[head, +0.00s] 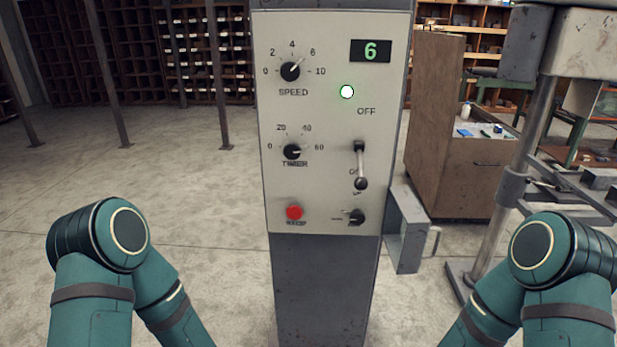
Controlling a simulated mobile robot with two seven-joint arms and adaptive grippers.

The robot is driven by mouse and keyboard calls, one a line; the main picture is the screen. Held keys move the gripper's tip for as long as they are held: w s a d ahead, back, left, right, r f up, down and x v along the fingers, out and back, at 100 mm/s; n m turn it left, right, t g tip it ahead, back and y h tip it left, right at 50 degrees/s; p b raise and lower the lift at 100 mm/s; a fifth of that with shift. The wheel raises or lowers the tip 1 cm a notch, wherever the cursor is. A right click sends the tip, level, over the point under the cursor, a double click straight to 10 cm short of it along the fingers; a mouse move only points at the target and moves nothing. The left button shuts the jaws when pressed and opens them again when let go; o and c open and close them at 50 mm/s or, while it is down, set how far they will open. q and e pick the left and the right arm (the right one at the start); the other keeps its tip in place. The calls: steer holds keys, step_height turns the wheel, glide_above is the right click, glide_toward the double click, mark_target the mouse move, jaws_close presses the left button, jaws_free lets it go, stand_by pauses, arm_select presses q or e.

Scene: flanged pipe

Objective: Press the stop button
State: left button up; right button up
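A red round button (294,212) sits at the lower left of a grey control panel (325,185) on an upright post. A small dark label lies just under the button; its text is too small to read surely. Nothing touches the button. Only the teal upper parts of my two arms show, at the lower left and lower right. Both of my grippers are outside the view.
The panel also carries a speed knob (290,71), a timer knob (292,152), a lever (360,165), a small knob (356,217), a lit lamp (347,92) and a display (370,51) reading 6. A grey box (408,235) juts out at right. Floor at left is clear.

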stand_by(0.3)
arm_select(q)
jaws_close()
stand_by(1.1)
